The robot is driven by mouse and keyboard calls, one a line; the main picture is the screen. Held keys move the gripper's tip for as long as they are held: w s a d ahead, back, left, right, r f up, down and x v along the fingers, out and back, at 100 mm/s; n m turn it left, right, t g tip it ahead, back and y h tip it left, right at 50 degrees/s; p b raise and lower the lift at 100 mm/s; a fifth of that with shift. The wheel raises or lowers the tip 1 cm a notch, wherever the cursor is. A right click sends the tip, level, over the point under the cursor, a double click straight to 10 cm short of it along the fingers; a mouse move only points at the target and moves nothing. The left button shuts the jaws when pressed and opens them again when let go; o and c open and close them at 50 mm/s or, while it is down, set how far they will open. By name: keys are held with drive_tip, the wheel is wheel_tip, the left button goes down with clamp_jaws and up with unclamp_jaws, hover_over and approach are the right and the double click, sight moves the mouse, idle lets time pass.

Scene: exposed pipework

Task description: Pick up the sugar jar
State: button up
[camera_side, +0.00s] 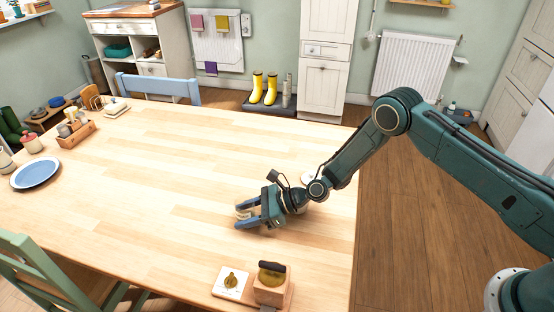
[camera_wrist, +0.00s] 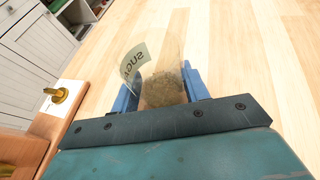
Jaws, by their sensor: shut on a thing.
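My gripper (camera_side: 244,213) is low over the middle of the wooden table, with its blue fingers shut on a see-through jar. In the wrist view, the jar (camera_wrist: 162,88) sits between the two blue fingers.
A wooden block with a brass piece (camera_side: 271,274) and a white plate with a brass knob (camera_side: 231,282) stand at the near edge. A blue plate (camera_side: 36,173), a red-topped jar (camera_side: 31,144) and a wooden caddy (camera_side: 77,134) are far left. The table's middle is clear.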

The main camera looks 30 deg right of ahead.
drive_tip(key=shift+r, duration=0.2)
wheel_tip(320, 180, up, 20)
drive_tip(key=shift+f, duration=0.2)
idle(0.7)
idle(0.5)
